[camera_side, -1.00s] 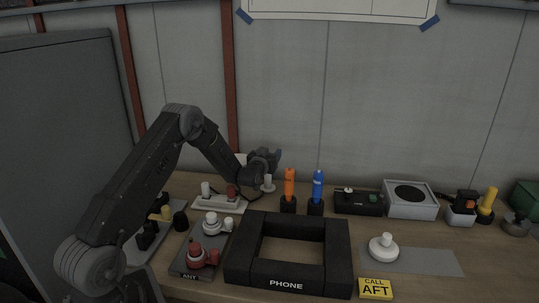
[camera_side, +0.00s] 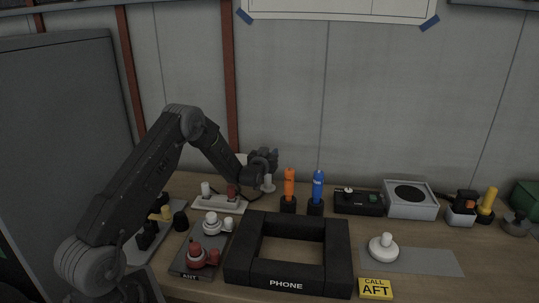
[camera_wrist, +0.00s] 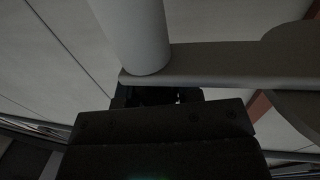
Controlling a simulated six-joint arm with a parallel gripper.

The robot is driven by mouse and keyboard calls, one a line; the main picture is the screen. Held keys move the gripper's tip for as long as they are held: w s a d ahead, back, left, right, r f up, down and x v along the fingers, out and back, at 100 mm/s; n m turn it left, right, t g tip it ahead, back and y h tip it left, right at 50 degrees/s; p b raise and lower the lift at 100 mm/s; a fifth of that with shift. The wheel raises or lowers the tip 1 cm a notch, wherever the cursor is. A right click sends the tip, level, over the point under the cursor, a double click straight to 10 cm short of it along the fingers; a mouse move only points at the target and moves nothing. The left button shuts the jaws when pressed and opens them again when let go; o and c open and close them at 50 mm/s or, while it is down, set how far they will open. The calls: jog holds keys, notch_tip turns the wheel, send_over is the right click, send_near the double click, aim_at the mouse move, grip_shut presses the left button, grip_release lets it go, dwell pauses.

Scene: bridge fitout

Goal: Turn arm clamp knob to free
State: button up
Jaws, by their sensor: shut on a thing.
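My gripper (camera_side: 266,161) is at the end of the raised arm, above the back of the bench, and is shut on the arm clamp knob. The jaws and my own arm mostly hide the knob, so I cannot tell its turned position. A small pale post (camera_side: 268,184) hangs just below the gripper in the side view. In the wrist view the dark jaws (camera_wrist: 157,97) sit at a pale flat bar (camera_wrist: 215,63). A thick pale post (camera_wrist: 136,35) stands at the bar's left end, and a rounded part (camera_wrist: 297,50) is at its right.
Orange (camera_side: 289,184) and blue (camera_side: 318,187) upright items stand just right of the gripper. A black PHONE frame (camera_side: 287,283), an ANT panel (camera_side: 187,265) with a red knob (camera_side: 199,254), and a white knobbed strip (camera_side: 213,202) lie in front.

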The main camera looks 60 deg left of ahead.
jog(key=shift+s+a+n+g+y, duration=0.1)
jog(key=shift+n+g+y, duration=0.95)
jog(key=shift+g+y, duration=0.15)
jog(key=shift+s+a+n+g+y, duration=0.1)
jog(key=shift+n+g+y, duration=1)
jog(key=shift+g, duration=0.1)
jog(key=o, duration=0.9)
jog(key=shift+o, duration=0.2)
jog(key=shift+s, duration=0.1)
jog(key=v, duration=0.5)
notch_tip(320, 180, up, 7)
